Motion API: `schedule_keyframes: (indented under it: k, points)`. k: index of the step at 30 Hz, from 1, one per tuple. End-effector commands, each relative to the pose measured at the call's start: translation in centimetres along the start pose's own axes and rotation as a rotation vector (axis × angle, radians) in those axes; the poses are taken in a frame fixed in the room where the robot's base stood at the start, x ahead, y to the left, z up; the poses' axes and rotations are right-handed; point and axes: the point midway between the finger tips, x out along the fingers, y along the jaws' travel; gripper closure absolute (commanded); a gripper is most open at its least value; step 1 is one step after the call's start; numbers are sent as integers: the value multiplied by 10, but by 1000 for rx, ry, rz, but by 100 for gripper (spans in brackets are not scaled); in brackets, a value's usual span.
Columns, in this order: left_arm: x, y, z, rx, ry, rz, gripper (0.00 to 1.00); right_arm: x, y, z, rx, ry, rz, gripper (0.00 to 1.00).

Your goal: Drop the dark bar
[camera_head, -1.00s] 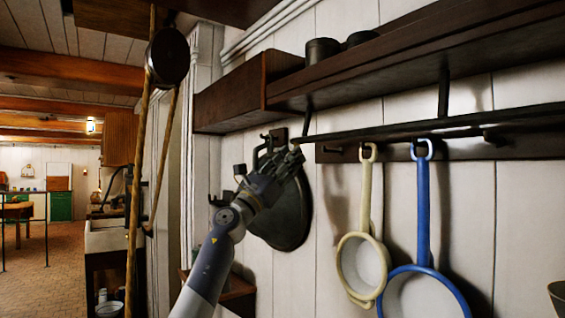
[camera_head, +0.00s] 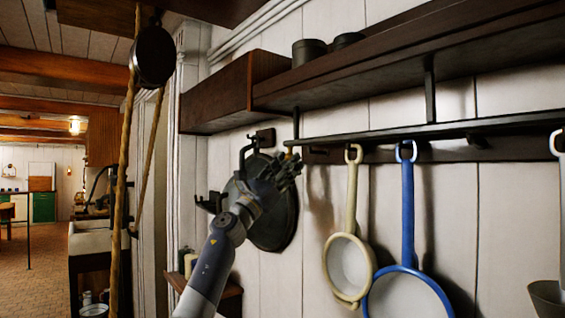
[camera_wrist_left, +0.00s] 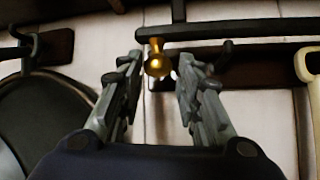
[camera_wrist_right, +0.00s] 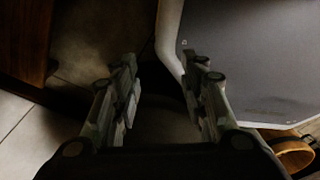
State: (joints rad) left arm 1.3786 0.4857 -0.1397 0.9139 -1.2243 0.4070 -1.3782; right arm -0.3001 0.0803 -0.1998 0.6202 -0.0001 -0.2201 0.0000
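The dark bar (camera_head: 440,132) is a long thin rail under the wall shelf, with a brass-coloured end at its left. In the left wrist view the bar (camera_wrist_left: 240,30) crosses the top, with a brass knob (camera_wrist_left: 158,64) below its left part. My left gripper (camera_head: 288,172) is just below the bar's left end, apart from it in the picture. In the left wrist view its fingers (camera_wrist_left: 157,80) are spread, with nothing visibly held between them. My right gripper (camera_wrist_right: 162,82) is out of the head view; its own wrist view shows it open and empty.
A cream-handled pan (camera_head: 348,265) and a blue-handled pan (camera_head: 408,215) hang beside the left arm. A dark round lid or pan (camera_head: 275,225) hangs behind the left gripper. The shelf (camera_head: 400,75) is above. A rope (camera_head: 122,200) hangs at left.

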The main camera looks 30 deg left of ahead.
Motion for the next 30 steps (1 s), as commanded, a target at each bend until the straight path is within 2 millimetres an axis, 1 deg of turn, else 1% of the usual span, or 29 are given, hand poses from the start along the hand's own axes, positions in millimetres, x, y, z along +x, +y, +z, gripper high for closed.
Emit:
schedule_keyframes:
  k: [1,10,14,20,30]
  points:
    - [0,-2,-4,-3,5,-3,54,1,-1,0,0,-1,-1,60]
    - [0,1,2,-4,-5,3,54,0,-1,0,0,0,-1,60]
    - [-4,2,3,-2,-6,4,54,0,0,0,-1,-1,0,60]
    - [-25,2,1,1,-4,4,54,0,0,0,0,0,0,60]
    - [-82,-1,-4,-2,1,0,54,0,0,0,0,0,0,60]
